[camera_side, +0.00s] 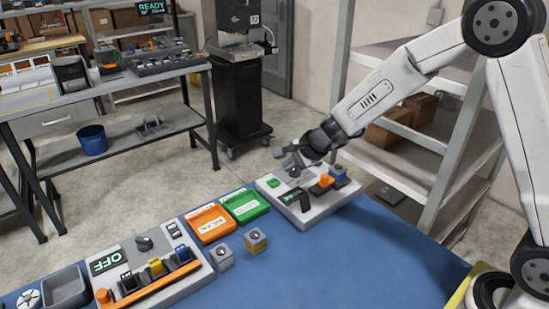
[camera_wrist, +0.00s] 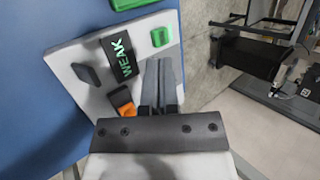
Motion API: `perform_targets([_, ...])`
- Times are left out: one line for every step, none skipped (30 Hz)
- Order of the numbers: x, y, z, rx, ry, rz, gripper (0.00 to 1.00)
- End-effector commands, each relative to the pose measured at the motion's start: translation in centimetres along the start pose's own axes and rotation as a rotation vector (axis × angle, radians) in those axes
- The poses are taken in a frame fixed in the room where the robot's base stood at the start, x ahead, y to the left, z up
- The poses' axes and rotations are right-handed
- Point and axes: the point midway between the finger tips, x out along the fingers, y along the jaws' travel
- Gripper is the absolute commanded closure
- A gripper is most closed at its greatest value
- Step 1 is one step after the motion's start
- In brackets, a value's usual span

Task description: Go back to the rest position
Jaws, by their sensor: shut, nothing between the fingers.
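My gripper (camera_side: 287,158) is above the far side of the white panel (camera_side: 325,210) at the right end of the blue table. In the wrist view my gripper (camera_wrist: 162,70) has its two grey fingers together with nothing between them, over the panel (camera_wrist: 90,95). A green button (camera_wrist: 160,37) is just beyond the fingertips. An orange part (camera_wrist: 122,100) shows beside the fingers. Contact with the panel cannot be told. No rest position is marked in view.
An orange tray (camera_side: 207,237) and a green tray (camera_side: 245,218) lie left of the panel. Two small cubes (camera_side: 222,259) (camera_side: 256,240) stand in front of them. A panel reading OFF (camera_side: 108,262) is further left. Metal shelving (camera_side: 440,180) stands behind my arm. The front right of the table is clear.

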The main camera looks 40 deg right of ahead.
Motion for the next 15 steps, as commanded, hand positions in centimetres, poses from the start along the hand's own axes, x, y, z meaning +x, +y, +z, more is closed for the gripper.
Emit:
perform_targets([-0.7, 0.7, 0.3, -0.065, -0.004, 0.017, 1.0])
perform_targets([-1.1, 1.2, 0.4, -0.106, -0.007, 0.029, 1.0])
perform_targets([-1.6, 1.8, 0.6, -0.161, -0.01, 0.045, 1.0])
perform_targets([-1.9, 2.3, 0.7, -0.201, -0.012, 0.057, 1.0])
perform_targets([-2.3, 2.7, 0.7, -0.242, -0.014, 0.068, 1.0])
perform_targets([-2.8, 3.4, 0.8, -0.297, -0.018, 0.085, 1.0])
perform_targets([-3.1, 3.9, 0.9, -0.338, -0.021, 0.097, 1.0])
perform_targets([-3.5, 4.4, 1.0, -0.378, -0.025, 0.109, 1.0])
perform_targets([-4.0, 5.1, 1.1, -0.433, -0.029, 0.126, 1.0])
perform_targets([-4.4, 5.6, 1.1, -0.473, -0.033, 0.139, 1.0])
perform_targets([-4.8, 6.1, 1.2, -0.513, -0.036, 0.151, 1.0])
perform_targets([-5.2, 6.8, 1.2, -0.569, -0.041, 0.168, 1.0])
perform_targets([-5.6, 7.3, 1.2, -0.609, -0.044, 0.181, 1.0])
perform_targets([-6.0, 7.8, 1.2, -0.649, -0.048, 0.193, 1.0])
perform_targets([-6.5, 8.5, 1.2, -0.703, -0.053, 0.21, 1.0])
